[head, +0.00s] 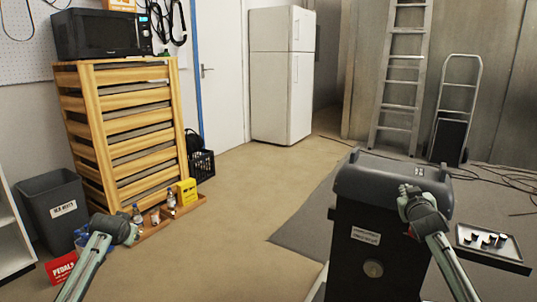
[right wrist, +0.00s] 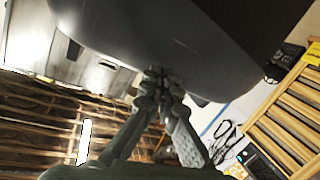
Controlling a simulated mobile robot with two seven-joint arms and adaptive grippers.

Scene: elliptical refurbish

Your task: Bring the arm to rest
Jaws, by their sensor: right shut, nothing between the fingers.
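My right gripper (right wrist: 160,76) shows in the right wrist view with its two fingers together and nothing between them. Its tips are close to a large dark rounded surface (right wrist: 170,35); I cannot tell if they touch it.
A dark tray (head: 490,258) with small items stands right of the black bin. A wooden drawer unit (head: 125,125) with a microwave (head: 100,34), a grey bin (head: 57,207) and a yellow box (head: 186,192) are at left. The middle floor is clear.

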